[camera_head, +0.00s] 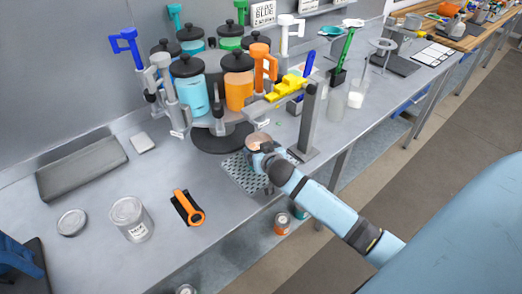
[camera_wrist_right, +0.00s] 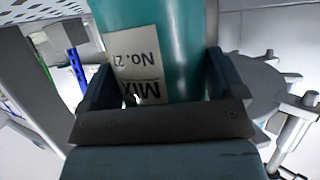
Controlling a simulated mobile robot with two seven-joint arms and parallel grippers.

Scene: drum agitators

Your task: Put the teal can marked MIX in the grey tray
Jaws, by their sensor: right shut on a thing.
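The teal can marked MIX (camera_wrist_right: 160,50) fills the middle of the right wrist view, with its label upside down there. My right gripper (camera_wrist_right: 155,92) is shut on it, a finger on each side. In the head view my right gripper (camera_head: 262,157) is at the perforated plate by the table's front edge, with the can's pinkish-brown top (camera_head: 258,140) just above it. The can's underside is hidden, so I cannot tell whether it touches the plate. A grey rectangular tray (camera_head: 80,167) lies at the back left, apart from the gripper.
The drum agitator with several coloured jars (camera_head: 188,82) stands behind the gripper. A grey post (camera_head: 310,118) rises on its right.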

